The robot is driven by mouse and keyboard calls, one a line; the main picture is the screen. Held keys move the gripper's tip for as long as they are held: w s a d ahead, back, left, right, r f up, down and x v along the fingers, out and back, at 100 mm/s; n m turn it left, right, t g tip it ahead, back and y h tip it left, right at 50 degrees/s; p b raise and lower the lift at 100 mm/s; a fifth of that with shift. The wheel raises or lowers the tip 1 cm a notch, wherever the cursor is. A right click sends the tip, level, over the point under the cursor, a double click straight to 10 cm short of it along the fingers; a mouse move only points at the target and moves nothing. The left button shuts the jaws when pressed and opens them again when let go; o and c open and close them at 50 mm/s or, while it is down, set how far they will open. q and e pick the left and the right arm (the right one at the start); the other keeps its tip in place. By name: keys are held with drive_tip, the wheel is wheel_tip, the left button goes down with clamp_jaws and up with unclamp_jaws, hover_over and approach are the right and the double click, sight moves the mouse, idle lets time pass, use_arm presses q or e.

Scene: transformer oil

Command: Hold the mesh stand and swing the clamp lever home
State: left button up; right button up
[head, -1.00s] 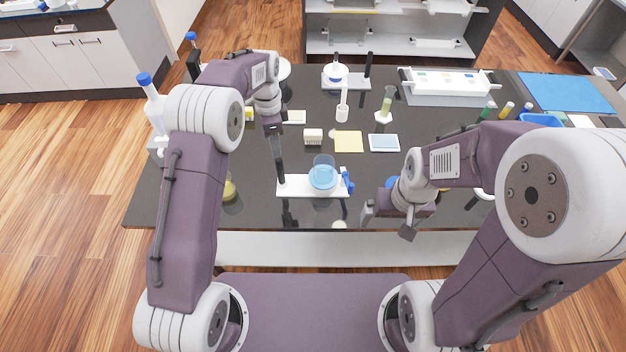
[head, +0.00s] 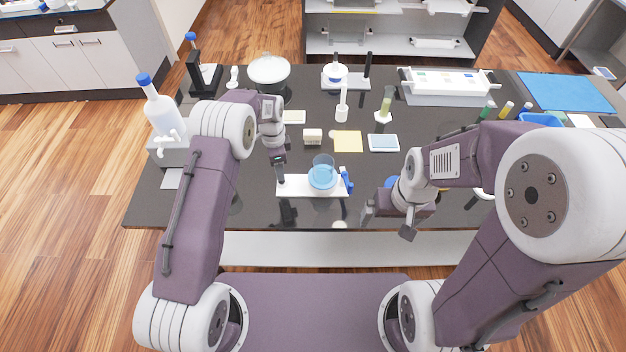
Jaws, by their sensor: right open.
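The mesh stand (head: 299,191) is a white plate near the table's front edge. A clear blue cup-like part (head: 322,174) sits on its middle. The blue clamp lever (head: 347,181) stands at the plate's right end. My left gripper (head: 279,171) points down at the plate's left end, where the dark upright post is largely hidden by it. Its jaws are too small and dark to read. My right gripper (head: 388,221) is open and empty, right of the lever and apart from it, over the front of the table.
A cream block (head: 312,136), yellow pad (head: 348,141) and pale blue-topped pad (head: 383,142) lie behind the stand. A blue-capped bottle (head: 162,110) stands at the left, close to my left arm. Dark table (head: 255,207) is bare in front of the stand.

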use_arm(q)
clamp_jaws()
idle(1.1)
